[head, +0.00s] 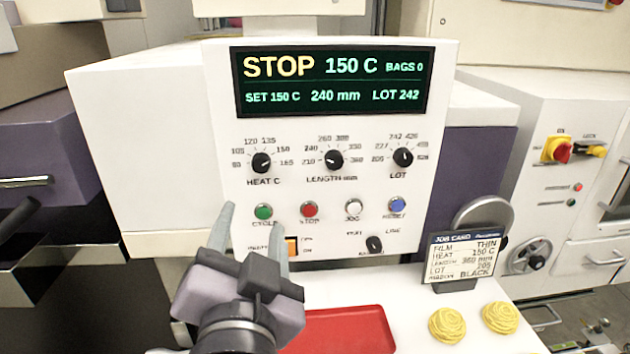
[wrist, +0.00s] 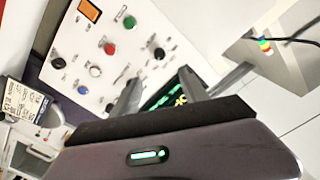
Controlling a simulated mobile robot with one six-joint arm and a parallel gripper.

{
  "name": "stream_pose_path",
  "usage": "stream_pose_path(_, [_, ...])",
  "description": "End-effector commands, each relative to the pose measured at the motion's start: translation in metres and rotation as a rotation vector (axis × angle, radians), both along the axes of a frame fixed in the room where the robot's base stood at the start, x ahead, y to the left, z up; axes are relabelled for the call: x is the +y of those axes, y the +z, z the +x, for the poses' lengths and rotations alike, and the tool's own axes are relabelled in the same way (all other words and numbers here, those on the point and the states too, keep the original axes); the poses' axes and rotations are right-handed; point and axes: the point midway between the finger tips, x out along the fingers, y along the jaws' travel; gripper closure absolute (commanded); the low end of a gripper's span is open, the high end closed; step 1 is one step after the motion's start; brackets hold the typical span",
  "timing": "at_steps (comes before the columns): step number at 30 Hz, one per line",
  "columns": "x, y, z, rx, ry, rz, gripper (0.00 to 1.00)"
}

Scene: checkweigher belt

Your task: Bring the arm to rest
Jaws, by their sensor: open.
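My gripper (head: 252,228) is in front of the lower left of the white control panel (head: 460,60) in the head view. Its two grey fingers point up and are spread apart with nothing between them. The fingers also show in the wrist view (wrist: 170,88), with the panel behind them. The left finger is near the green CYCLE button (head: 263,211). The right finger partly covers an orange lit switch (head: 292,246). I cannot tell whether a finger touches the panel.
The display (head: 333,82) reads STOP, 150 C, 240 mm, LOT 242. A red tray (head: 345,330) lies below the panel. A job card (head: 465,258) and two yellow coils (head: 447,325) are at the right.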

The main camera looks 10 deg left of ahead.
Motion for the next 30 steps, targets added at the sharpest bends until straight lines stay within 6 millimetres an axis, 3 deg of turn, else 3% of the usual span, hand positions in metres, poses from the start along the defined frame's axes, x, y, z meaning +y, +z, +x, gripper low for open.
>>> stream_pose_path(3, [-0.002,0.0,-0.009,0.0,0.001,0.0,0.48])
stream_pose_path(11, [-0.003,-0.001,-0.009,0.001,-0.001,0.001,0.48])
stream_pose_path(14, [-0.007,0.0,0.001,0.02,0.022,0.026,0.48])
stream_pose_path(17, [-0.019,-0.003,0.024,0.085,0.11,0.071,0.48])
stream_pose_path(20, [-0.046,-0.022,0.033,0.21,0.216,0.04,0.48])
stream_pose_path(23, [-0.093,-0.065,0.019,0.412,0.249,-0.059,0.48])
stream_pose_path(27, [-0.175,-0.132,-0.029,0.752,0.152,-0.166,0.48])
stream_pose_path(30, [-0.212,-0.157,-0.061,0.916,0.071,-0.183,0.48])
